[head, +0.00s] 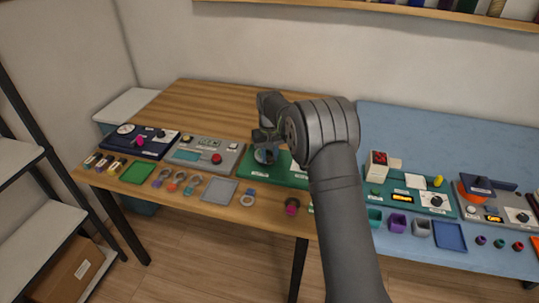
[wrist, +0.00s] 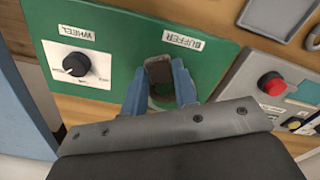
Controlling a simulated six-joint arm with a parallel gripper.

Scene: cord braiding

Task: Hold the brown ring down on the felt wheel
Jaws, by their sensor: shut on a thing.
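My gripper (wrist: 160,85) has blue fingers and is shut on a grey-brown piece (wrist: 158,70), which I take to be the brown ring. It shows as a small blunt block between the fingertips, so its ring shape cannot be made out. The fingers point down at the green buffer panel (wrist: 115,45), beside its BUFFER label. The felt wheel is mostly hidden behind the fingers; I cannot tell whether the ring touches it. In the head view my gripper (head: 265,143) is over the green panel (head: 289,178), with a round grey part (head: 266,155) below it.
The panel has a black knob (wrist: 76,64) under the WHEEL label. A grey panel with a red button (head: 217,158) stands to its left in the head view. Rings and small trays line the front edge. The wooden table behind (head: 200,100) is clear.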

